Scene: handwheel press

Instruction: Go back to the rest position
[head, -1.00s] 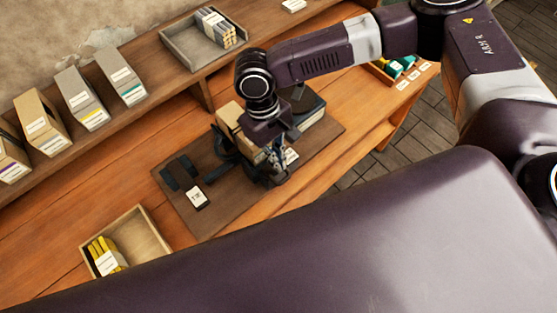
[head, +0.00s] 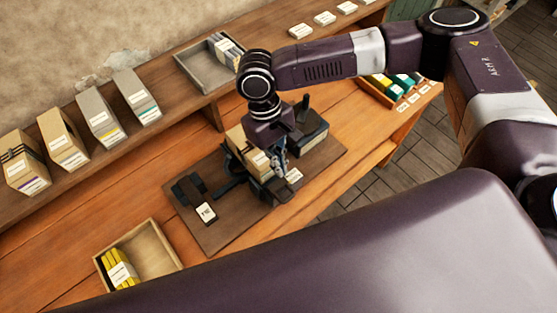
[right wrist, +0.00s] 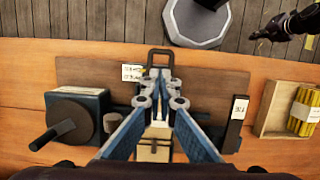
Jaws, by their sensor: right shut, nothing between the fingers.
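My right gripper (head: 277,172) hangs over the press on the dark mat board (head: 215,235); in the right wrist view its blue fingers (right wrist: 160,95) meet at the tips with nothing between them. The handwheel press is partly hidden behind the gripper. A tan bundle (head: 258,158) stands in it, and part of it shows below the fingers in the right wrist view (right wrist: 153,150). Whether the fingers touch the press cannot be told. A dark gripper, apparently my left (right wrist: 265,33), shows at the upper right of the right wrist view; its jaw state is unclear.
A wooden tray (head: 160,250) with yellow bundles stands at the left front. A grey tray (head: 190,70) and several labelled boxes (head: 97,115) are on the shelf. A dark blue block (right wrist: 85,100) with a handle sits beside the press. Floor (head: 400,160) shows beyond the bench edge.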

